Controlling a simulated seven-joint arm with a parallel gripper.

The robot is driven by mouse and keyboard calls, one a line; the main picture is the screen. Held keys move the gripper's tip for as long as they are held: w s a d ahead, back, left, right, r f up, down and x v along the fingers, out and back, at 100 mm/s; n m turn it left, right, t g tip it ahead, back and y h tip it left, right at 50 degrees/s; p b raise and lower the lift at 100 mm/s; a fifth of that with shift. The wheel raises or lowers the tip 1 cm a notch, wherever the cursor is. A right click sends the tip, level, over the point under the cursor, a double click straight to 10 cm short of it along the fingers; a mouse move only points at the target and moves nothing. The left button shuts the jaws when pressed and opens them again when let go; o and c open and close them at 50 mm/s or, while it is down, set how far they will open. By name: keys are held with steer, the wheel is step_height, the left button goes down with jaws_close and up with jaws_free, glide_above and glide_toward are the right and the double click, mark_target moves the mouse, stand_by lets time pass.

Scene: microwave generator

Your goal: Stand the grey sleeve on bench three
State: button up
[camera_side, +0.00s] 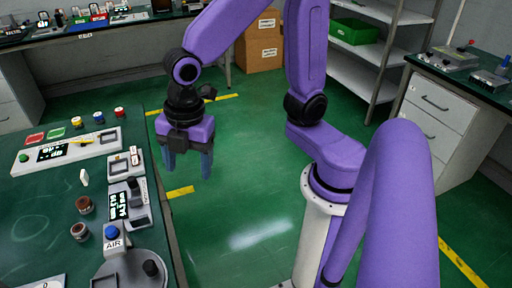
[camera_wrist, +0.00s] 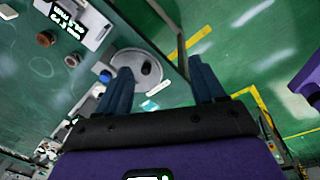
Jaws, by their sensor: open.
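My gripper (camera_side: 188,168) is open and empty, fingers pointing down, in the air just past the right edge of the left bench (camera_side: 40,215). Its two fingers also show in the wrist view (camera_wrist: 160,66). I cannot pick out the grey sleeve for certain. A dark upright cylinder (camera_side: 151,268) stands on a round grey plate (camera_side: 112,268) at the bench's near right corner; I cannot tell if it is the sleeve or a fixed part. The cylinder also shows in the wrist view (camera_wrist: 146,67), apart from the fingers. I cannot tell which bench is number three.
The left bench holds a long panel (camera_side: 68,150), a display unit (camera_side: 120,203), two brown round pieces (camera_side: 85,205) and a blue AIR knob (camera_side: 111,232). A far bench (camera_side: 120,22) and a right bench with drawers (camera_side: 440,105) carry equipment. Green floor between is clear.

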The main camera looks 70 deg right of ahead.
steer(key=s+d+m, duration=0.7)
steer(key=s+d, duration=0.2)
steer(key=s, duration=0.3)
steer(key=shift+d+f+m+g, duration=0.2)
steer(key=shift+d+m+g, duration=0.2)
